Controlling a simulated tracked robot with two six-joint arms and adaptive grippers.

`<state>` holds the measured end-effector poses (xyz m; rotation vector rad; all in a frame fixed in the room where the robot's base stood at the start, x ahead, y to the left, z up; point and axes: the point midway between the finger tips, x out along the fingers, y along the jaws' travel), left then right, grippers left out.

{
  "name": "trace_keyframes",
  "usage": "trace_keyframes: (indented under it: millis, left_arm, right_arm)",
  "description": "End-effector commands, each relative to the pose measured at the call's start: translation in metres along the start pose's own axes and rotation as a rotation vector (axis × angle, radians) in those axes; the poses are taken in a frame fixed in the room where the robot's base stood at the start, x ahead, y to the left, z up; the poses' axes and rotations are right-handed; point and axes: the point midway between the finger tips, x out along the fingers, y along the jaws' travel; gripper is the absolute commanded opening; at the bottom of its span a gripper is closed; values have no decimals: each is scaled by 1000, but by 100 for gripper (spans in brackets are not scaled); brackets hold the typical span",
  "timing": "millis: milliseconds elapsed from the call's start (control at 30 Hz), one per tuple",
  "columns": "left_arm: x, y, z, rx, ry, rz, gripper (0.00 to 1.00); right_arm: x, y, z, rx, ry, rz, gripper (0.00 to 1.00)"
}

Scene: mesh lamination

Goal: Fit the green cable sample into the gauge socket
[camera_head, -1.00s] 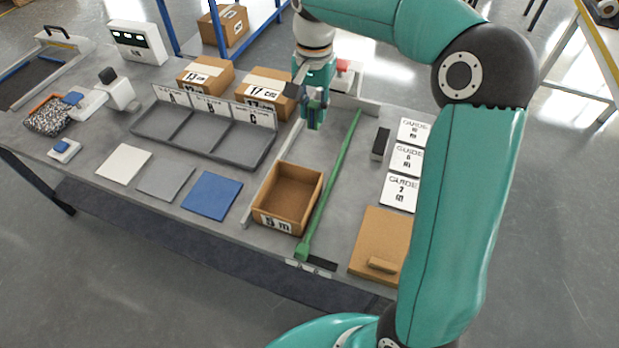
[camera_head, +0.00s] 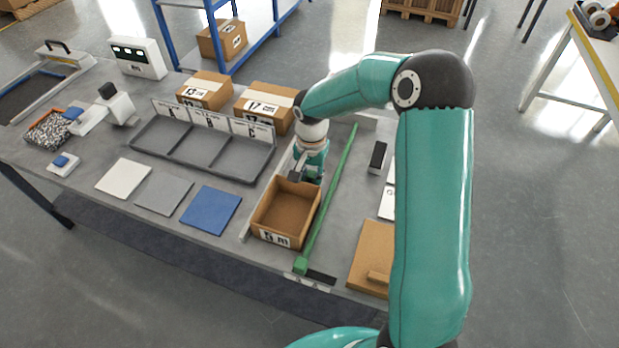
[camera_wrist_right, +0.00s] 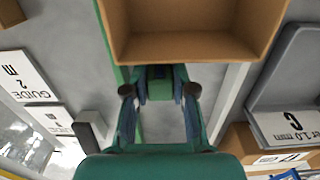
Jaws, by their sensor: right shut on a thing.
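My right gripper (camera_head: 306,178) is low over the table, at the far edge of the open brown box (camera_head: 262,222). In the right wrist view its fingertips (camera_wrist_right: 160,84) are closed around a small green piece, the green cable sample (camera_wrist_right: 160,88), just in front of the box wall. In the head view the arm and gripper hide this piece. A long green strip (camera_head: 328,205) with a green block at its near end lies on the table right of the box. I cannot make out the gauge socket for certain. My left gripper is out of view.
A grey three-part tray (camera_head: 203,150) labelled A, B and C stands left of the gripper. White, grey and blue squares (camera_head: 210,210) lie in front of it. Taped cartons (camera_head: 265,103) stand behind. A small black block (camera_head: 377,157) and guide cards (camera_head: 387,203) are on the right.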

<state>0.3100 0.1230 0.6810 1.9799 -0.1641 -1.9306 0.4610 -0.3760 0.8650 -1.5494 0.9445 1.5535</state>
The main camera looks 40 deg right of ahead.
Motion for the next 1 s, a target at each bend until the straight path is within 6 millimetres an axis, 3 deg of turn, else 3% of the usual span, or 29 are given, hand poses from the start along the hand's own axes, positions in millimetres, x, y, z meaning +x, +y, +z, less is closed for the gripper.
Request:
trace_keyframes:
  millis: [400,433,600,1000]
  left_arm:
    - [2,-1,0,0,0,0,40]
    - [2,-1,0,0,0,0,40]
    - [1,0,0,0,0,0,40]
    - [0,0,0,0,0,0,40]
  right_arm:
    - [10,0,0,0,1,-1,0]
    - [10,0,0,0,1,-1,27]
    - [9,0,0,-1,1,-1,50]
    - [3,-1,0,-1,2,-3,50]
